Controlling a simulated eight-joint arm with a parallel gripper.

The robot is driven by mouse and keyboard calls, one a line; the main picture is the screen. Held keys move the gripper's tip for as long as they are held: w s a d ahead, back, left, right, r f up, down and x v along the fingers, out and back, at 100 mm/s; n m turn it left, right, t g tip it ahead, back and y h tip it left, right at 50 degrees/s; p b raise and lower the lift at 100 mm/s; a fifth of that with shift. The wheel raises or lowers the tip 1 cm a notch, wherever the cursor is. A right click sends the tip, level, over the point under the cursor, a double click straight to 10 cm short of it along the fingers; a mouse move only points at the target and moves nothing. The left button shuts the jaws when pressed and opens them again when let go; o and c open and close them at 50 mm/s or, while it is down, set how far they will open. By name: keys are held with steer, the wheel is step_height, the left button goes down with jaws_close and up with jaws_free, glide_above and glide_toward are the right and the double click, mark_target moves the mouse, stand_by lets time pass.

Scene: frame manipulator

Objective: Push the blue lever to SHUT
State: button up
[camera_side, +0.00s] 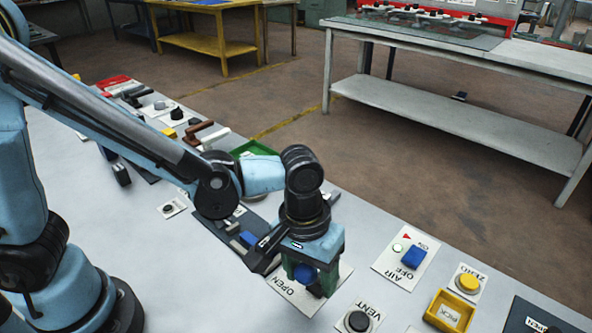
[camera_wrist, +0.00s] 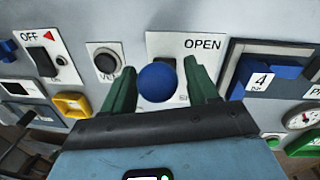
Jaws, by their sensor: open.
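The blue lever's round knob (camera_wrist: 157,82) sits between my gripper's two green fingers in the wrist view. In the side view the knob (camera_side: 303,273) shows low between the fingers. It stands on a white plate (camera_wrist: 200,44) marked OPEN. A SHUT marking is not readable in either view; part of the plate is hidden behind the knob and fingers. My gripper (camera_wrist: 160,70) is open, with a finger on each side of the knob. Gaps show on both sides near the fingertips. In the side view my gripper (camera_side: 308,282) points down over the plate.
A VENT button (camera_side: 358,321), a blue AIR switch (camera_side: 414,258), a yellow ZERO button (camera_side: 468,283) and a yellow PICK tray (camera_side: 450,311) stand right of my gripper. A blue block marked 4 (camera_wrist: 262,80) is on the other side. Bare bench lies between panels.

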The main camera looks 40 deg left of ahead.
steer(key=shift+f, duration=0.35)
jaws_close()
steer(key=shift+w+r, duration=0.1)
stand_by(0.3)
steer(key=w+g, duration=0.1)
steer(key=g, duration=0.2)
steer(key=shift+w+r, duration=0.35)
steer(key=shift+w+r+g, duration=0.1)
steer(key=shift+w+g, duration=0.5)
steer(key=shift+g, duration=0.7)
